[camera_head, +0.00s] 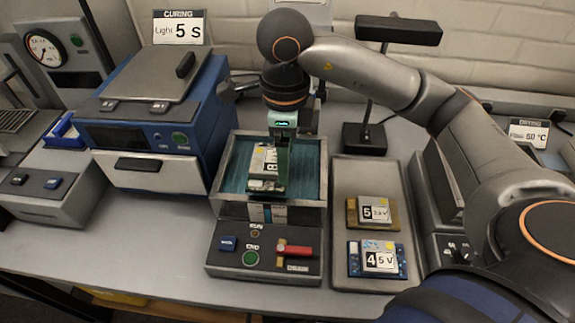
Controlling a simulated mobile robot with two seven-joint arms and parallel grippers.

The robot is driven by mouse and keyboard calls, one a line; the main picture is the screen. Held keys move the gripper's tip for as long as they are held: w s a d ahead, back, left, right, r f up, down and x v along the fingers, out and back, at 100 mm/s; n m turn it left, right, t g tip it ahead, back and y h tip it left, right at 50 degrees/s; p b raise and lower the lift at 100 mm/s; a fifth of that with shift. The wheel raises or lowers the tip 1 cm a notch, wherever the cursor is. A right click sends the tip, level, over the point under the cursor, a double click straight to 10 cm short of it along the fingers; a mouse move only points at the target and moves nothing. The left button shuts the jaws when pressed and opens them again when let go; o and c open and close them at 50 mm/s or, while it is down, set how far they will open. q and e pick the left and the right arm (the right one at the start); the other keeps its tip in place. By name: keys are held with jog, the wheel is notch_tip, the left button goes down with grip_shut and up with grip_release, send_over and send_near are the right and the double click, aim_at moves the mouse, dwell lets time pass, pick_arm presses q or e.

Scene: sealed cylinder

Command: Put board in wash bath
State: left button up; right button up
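The wash bath (314,202) is an open metal-rimmed tank with teal liquid, in the middle of the head view. A board (261,168) with a white label is inside the bath's outline; I cannot tell whether it touches the bottom. My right gripper (281,184) points straight down into the bath, its fingers overlapping the board's right side. The fingers line up in this view, so their gap and any hold on the board are hidden. Two more boards, labelled 5 (370,213) and 4 (376,260), lie on a grey tray (352,176). My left gripper is out of view.
A control panel (263,255) with a green button and a red lever stands in front of the bath. The blue curing unit (156,125) is close on the left. A dark stand (365,138) rises behind the tray. A drying sign (528,133) is at right.

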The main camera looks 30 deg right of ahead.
jog(key=shift+w+d+f, duration=0.35)
jog(key=shift+w+f, duration=0.05)
jog(key=shift+f, duration=0.25)
jog(key=shift+w+d+f, duration=0.35)
jog(key=shift+f, duration=0.25)
notch_tip(320, 180, down, 3)
jog(key=shift+w+d+f, duration=0.1)
jog(key=shift+w+d, duration=0.05)
jog(key=shift+f, duration=0.1)
jog(key=shift+f, duration=0.1)
jog(key=shift+f, duration=0.2)
jog(key=o, duration=1.3)
jog(key=shift+r, duration=0.1)
